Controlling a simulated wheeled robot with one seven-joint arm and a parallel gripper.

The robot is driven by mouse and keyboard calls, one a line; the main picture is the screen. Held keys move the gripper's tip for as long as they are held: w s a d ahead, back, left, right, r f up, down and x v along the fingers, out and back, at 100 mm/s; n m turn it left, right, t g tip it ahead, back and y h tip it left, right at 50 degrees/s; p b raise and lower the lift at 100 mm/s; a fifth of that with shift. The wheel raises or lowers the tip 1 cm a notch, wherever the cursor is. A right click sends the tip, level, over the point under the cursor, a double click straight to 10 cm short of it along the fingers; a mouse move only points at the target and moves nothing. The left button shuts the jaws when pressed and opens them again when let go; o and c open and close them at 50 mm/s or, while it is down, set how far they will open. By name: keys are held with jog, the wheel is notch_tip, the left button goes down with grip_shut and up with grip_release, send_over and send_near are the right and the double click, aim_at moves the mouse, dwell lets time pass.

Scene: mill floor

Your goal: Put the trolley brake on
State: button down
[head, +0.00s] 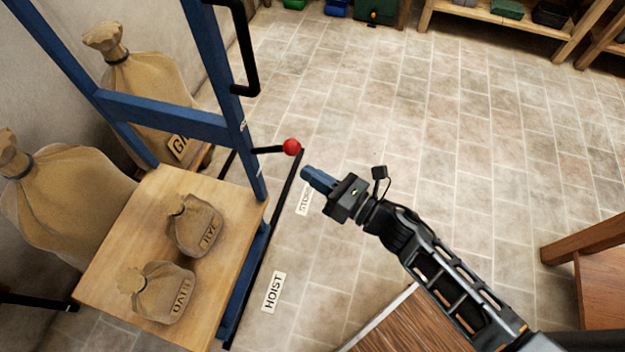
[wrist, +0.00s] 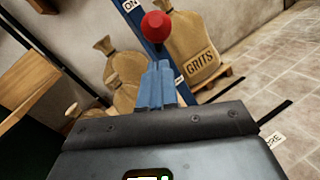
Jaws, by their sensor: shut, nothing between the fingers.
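The trolley has a blue frame (head: 180,121) and a wooden deck (head: 128,222) at the left of the head view. A black brake lever (head: 268,150) with a red knob (head: 291,147) sticks out to the right from its upright. In the wrist view the red knob (wrist: 157,26) is just beyond the fingertips, and an "ON" label (wrist: 130,5) shows on the blue post. My gripper (head: 306,173) has blue fingers, shut and empty, just below and right of the knob in the head view. It also shows in the wrist view (wrist: 156,72). I cannot tell whether the fingertips touch the knob.
Small sacks marked RYE (head: 195,226) and OATS (head: 163,292) sit on the deck. Large sacks (head: 66,200) stand behind the trolley. Floor labels read HOIST (head: 273,292) and, partly hidden, STORE (head: 304,200). Shelves (head: 500,28) stand at the back; the tiled floor between is clear.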

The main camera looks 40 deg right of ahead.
jog(key=f+b+v, duration=0.1)
jog(key=v, duration=0.9)
jog(key=shift+s+f, duration=0.15)
jog(key=shift+s, duration=0.3)
jog(key=s+a+r+m+g+h+p, duration=0.1)
jog(key=s+r+m, duration=0.5)
jog(key=m, duration=0.5)
jog(key=s+a+r+m+h+p, duration=0.1)
jog(key=s+r+m+h+p, duration=0.1)
jog(key=s+r+m, duration=0.4)
jog(key=s+a+r+m+g+h+p, duration=0.1)
jog(key=s+r+m, duration=0.5)
jog(key=r+m, duration=0.6)
jog(key=m+h+p, duration=0.1)
jog(key=m, duration=0.5)
jog(key=shift+s+g, duration=0.3)
jog(key=shift+a, duration=0.1)
